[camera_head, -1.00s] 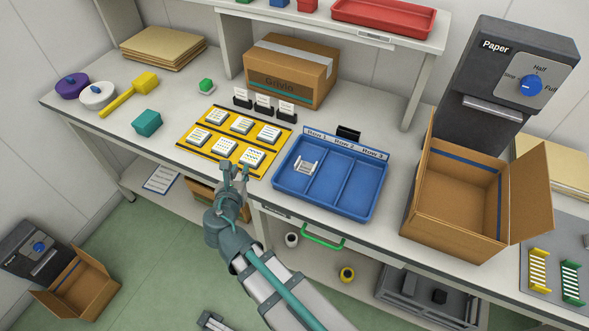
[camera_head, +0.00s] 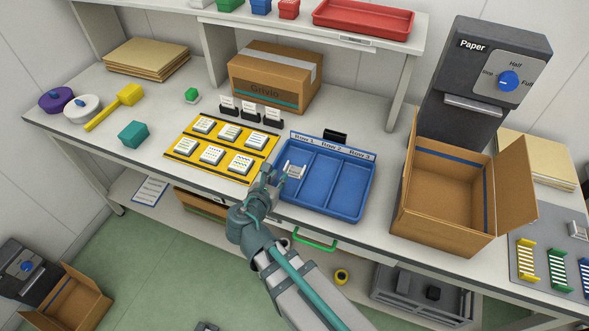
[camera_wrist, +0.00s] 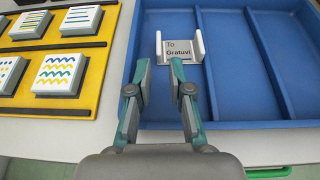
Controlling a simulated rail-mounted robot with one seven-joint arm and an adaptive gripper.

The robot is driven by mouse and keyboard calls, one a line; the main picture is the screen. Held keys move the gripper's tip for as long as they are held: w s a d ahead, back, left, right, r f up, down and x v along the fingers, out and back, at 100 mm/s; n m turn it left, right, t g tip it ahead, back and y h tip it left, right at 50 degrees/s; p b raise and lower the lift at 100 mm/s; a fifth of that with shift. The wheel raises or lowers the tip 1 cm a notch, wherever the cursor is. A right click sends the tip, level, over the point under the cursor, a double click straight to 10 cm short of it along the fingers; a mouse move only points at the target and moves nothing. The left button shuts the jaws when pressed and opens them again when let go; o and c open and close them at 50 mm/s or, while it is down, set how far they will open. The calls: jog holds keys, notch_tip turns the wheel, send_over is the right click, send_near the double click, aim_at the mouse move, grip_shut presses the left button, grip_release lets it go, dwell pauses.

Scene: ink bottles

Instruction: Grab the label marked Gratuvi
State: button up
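The label marked "To Gratuvi" (camera_wrist: 179,51) is a small pale card in a white holder with raised side walls. It lies in the left compartment of the blue tray (camera_wrist: 225,70). In the head view my gripper (camera_head: 268,178) is at the tray's left edge. The label's writing is readable only in the wrist view.
A yellow mat (camera_head: 213,175) with several patterned tiles lies left of the tray. Small card stands (camera_head: 250,112) are behind it, and a black holder (camera_head: 335,135) stands behind the tray. An open cardboard box (camera_head: 407,190) is at right. The other two tray compartments are empty.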

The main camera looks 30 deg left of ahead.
aim_at(284, 170)
jog(key=p+x, duration=0.1)
jog(key=x, duration=0.3)
jog(key=shift+w+a+f, duration=0.1)
jog(key=shift+w+a, duration=0.05)
jog(key=shift+w, duration=0.15)
grip_shut()
